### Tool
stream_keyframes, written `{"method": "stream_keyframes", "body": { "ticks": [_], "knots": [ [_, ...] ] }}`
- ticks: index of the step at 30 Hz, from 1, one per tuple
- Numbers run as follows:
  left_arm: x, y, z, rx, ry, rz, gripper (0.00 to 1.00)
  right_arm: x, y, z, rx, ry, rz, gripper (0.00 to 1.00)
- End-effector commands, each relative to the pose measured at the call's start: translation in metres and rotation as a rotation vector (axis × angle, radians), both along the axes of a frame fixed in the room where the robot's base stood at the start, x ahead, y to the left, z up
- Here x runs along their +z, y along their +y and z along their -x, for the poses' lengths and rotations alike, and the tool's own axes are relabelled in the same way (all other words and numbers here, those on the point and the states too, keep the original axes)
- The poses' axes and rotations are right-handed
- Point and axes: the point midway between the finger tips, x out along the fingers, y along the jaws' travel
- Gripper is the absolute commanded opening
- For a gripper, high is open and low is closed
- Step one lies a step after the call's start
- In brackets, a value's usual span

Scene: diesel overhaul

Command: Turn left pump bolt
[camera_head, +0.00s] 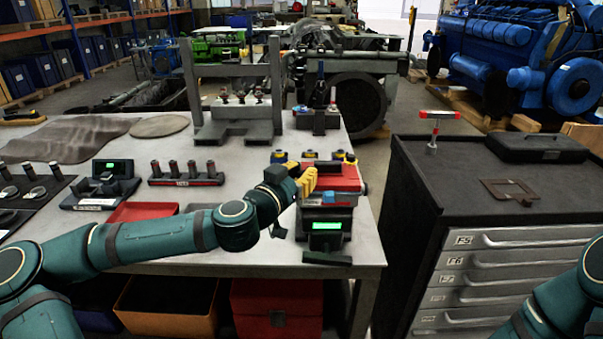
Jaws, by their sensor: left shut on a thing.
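My left gripper (306,182) has yellow fingers and is at the left side of a red unit (345,177) near the right end of the grey workbench. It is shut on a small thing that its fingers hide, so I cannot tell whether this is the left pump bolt. A black unit with a lit green display (327,226) stands just in front of the red unit. A small blue part (328,197) shows to the right of the fingers. No pump bolt can be made out clearly. My right gripper is out of view; only links of that arm show at the lower right.
The bench (250,250) also holds a grey metal stand (236,132), a red-and-black rack with upright pins (186,180) and a red tray (143,212). A dark tool cabinet (430,185) stands at the right, across a gap. Small blue-and-yellow pieces (310,155) sit behind the red unit.

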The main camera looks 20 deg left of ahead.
Motion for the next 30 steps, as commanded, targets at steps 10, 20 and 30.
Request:
{"method": "stream_keyframes", "body": {
  "ticks": [10, 20, 30],
  "knots": [
    [0.001, 0.001, 0.000, -0.033, 0.000, -0.001, 0.00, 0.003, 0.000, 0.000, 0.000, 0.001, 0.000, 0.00],
    [0.001, 0.000, 0.000, -0.074, 0.000, -0.001, 0.00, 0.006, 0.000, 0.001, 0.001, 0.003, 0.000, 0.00],
    [0.002, 0.001, -0.001, -0.179, -0.001, -0.003, 0.00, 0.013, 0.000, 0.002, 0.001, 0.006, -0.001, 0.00]
  ]
}}
